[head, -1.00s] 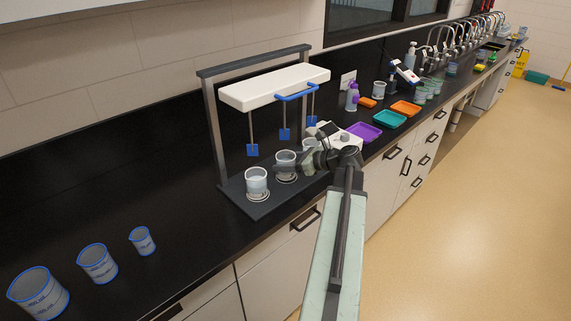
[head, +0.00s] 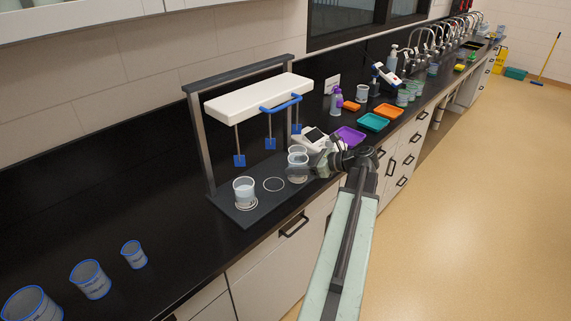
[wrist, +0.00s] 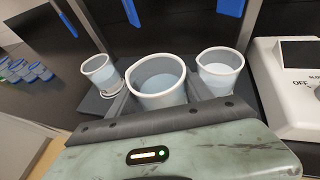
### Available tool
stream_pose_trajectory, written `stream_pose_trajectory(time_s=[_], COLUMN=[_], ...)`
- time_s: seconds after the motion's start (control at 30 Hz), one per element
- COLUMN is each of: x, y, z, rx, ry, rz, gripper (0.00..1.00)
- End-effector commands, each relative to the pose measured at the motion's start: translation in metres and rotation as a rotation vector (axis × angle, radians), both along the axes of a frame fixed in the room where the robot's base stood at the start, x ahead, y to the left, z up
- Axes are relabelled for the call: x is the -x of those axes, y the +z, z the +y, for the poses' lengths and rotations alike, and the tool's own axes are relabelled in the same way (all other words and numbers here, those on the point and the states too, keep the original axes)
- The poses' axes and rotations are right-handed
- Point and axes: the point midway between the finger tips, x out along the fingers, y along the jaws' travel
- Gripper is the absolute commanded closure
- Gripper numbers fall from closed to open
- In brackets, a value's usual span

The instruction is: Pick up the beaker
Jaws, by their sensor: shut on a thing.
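A clear beaker with pale liquid and a white rim (wrist: 165,98) is between my gripper's jaws. In the head view this beaker (head: 297,174) is off the bare middle ring (head: 273,184) of the dark stirrer base. My gripper (head: 302,172) is shut on it at the right end of the base. The beaker looks upright and slightly raised; its bottom is hidden in the wrist view. A left beaker (head: 245,190) stands on its ring and also shows in the wrist view (wrist: 101,73). A right beaker (wrist: 219,72) stands close behind the held one (head: 297,153).
The stirrer frame's white head (head: 258,100) hangs blue paddles (head: 270,143) above the base. A white scale (head: 315,139) is close on the right, beside a purple tray (head: 348,136). Blue-rimmed beakers (head: 91,280) stand at the left. The counter's left middle is clear.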

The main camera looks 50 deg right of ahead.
Motion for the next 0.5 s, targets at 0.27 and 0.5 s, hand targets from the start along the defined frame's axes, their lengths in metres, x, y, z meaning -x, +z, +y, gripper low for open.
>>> stream_pose_trajectory(time_s=[0.27, 0.5], x=[0.032, 0.05], y=[0.004, 0.006], z=[-0.019, -0.028], rx=[0.001, 0.0], ry=[-0.002, 0.0], rz=[0.0, 0.0], gripper=[0.9, 0.9])
